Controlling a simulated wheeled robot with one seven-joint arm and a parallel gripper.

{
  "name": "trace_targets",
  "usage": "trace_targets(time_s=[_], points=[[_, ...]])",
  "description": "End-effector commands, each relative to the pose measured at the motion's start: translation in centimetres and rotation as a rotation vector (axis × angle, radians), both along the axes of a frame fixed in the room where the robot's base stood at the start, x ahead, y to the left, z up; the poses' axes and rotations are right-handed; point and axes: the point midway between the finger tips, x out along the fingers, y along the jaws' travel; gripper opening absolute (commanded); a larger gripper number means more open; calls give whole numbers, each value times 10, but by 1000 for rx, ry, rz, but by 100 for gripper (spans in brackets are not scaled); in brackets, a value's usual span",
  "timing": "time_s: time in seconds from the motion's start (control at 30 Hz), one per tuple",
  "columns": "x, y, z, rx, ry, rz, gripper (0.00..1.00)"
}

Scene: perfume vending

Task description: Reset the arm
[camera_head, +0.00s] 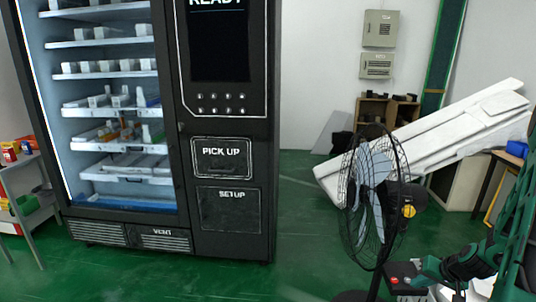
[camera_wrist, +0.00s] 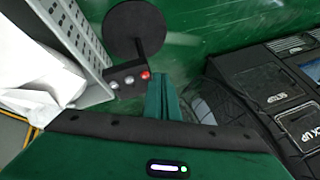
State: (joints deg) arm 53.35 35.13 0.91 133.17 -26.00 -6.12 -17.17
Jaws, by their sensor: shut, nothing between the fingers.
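My gripper (camera_wrist: 168,92) shows in the wrist view as two green fingers side by side, shut with nothing between them. The wide green body of the gripper fills the bottom of that view. In the head view, my green and black arm (camera_head: 505,235) reaches in from the right edge, low down, to the right of the fan. The far end of the arm is partly hidden there, and I cannot make out the fingers clearly. The gripper is apart from the vending machine.
A black vending machine (camera_head: 230,150) stands at the left; it also shows in the wrist view (camera_wrist: 262,88). A black fan (camera_head: 372,190) stands close to my arm. A dark box with a red button (camera_wrist: 128,77) is near my fingers. White boards (camera_head: 440,140) lean behind. Green floor (camera_head: 300,230) is open between machine and fan.

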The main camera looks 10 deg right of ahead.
Motion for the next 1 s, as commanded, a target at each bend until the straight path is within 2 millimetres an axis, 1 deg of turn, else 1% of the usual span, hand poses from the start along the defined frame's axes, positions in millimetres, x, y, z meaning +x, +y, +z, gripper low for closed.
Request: trace_targets(time_s=[0.03, 0.27, 0.47, 0.6, 0.67, 0.8, 1.0], points=[[-2, 8, 17, -18, 27, 30, 0], [-29, 45, 74, -63, 169, 111, 0], [-63, 74, 124, -97, 278, 137, 0], [-92, 95, 157, -113, 344, 136, 0], [-106, 104, 171, -117, 369, 131, 0], [-139, 125, 200, -119, 422, 116, 0], [-192, 154, 233, -100, 483, 84, 0]])
